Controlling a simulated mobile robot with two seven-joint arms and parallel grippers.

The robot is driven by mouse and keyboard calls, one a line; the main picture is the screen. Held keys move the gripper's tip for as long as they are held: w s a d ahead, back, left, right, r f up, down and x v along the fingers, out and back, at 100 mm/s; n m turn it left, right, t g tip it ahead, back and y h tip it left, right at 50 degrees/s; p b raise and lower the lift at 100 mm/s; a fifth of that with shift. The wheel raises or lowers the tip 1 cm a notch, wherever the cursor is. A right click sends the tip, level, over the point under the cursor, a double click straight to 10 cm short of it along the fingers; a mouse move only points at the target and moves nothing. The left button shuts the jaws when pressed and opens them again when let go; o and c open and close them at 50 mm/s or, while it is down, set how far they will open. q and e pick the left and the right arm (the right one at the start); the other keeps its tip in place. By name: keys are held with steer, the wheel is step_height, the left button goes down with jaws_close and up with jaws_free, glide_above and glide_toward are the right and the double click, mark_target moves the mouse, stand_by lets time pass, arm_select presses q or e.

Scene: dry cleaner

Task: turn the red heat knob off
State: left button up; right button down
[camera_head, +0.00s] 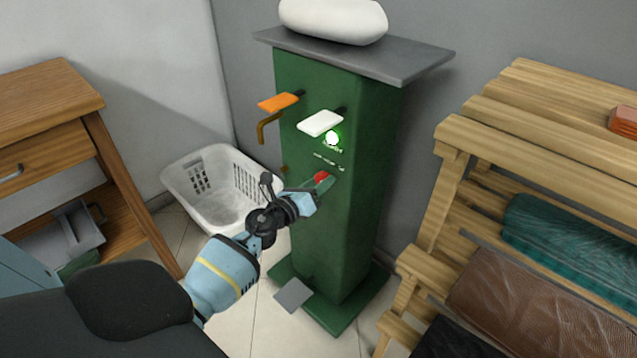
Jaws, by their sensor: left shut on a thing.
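The red heat knob (321,177) sits on the front of a green machine (355,225), below a lit lamp (332,139). My left gripper (314,188) reaches in from the lower left and is shut on the knob. The fingers partly cover the knob, and its pointer direction is too small to tell. Small markings are visible on the panel just above it. My right gripper is not in view.
An orange lever (278,102) and a white lever (320,123) stick out above the knob. A white laundry basket (215,195) stands behind my left arm. A wooden desk (60,115) is at left, a slatted wooden rack (540,110) at right. A grey pedal (293,295) juts out low.

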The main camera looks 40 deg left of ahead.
arm_select(q)
steer(key=n+p, duration=0.3)
steer(key=n, duration=0.3)
steer(key=shift+r, duration=0.15)
steer(key=n+p, duration=0.1)
steer(key=n, duration=0.2)
steer(key=shift+a+n+g+p, duration=0.1)
steer(key=shift+n+g+p, duration=0.2)
steer(key=shift+n+p, duration=0.1)
steer(key=n+p, duration=0.2)
steer(key=n, duration=0.2)
steer(key=shift+n+h, duration=0.4)
steer(key=shift+n+p, duration=0.3)
steer(key=shift+n, duration=0.8)
steer(key=o, duration=1)
steer(key=shift+s, duration=0.15)
